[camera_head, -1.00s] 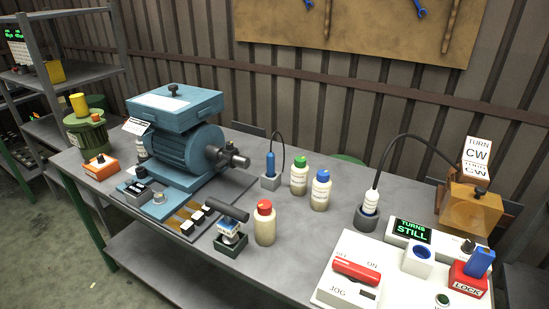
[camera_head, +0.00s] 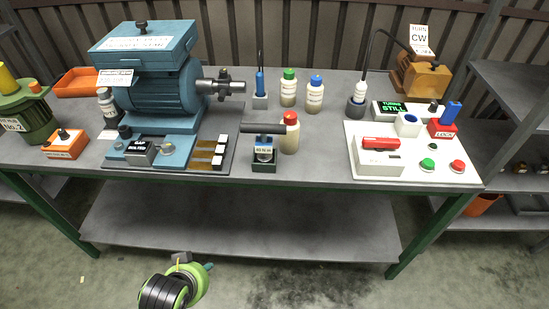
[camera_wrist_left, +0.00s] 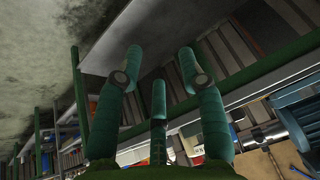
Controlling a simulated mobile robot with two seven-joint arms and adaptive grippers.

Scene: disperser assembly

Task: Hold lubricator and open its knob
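No label names the lubricator. An amber unit with a dark knob (camera_head: 428,80) stands at the back right beneath a "TURN CW" sign (camera_head: 421,38). My left gripper (camera_wrist_left: 160,75) shows green fingers spread apart with nothing between them. In the head view a green and black part of my arm is low in front of the table, apart from everything on it. My right gripper is not in view.
The grey table (camera_head: 330,150) has a clear lower shelf (camera_head: 240,220). Near the middle are a red-capped bottle (camera_head: 290,134), a green-capped bottle (camera_head: 288,88) and a blue-capped bottle (camera_head: 315,94). A white control panel (camera_head: 408,172) is at right, a green canister (camera_head: 32,118) at left.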

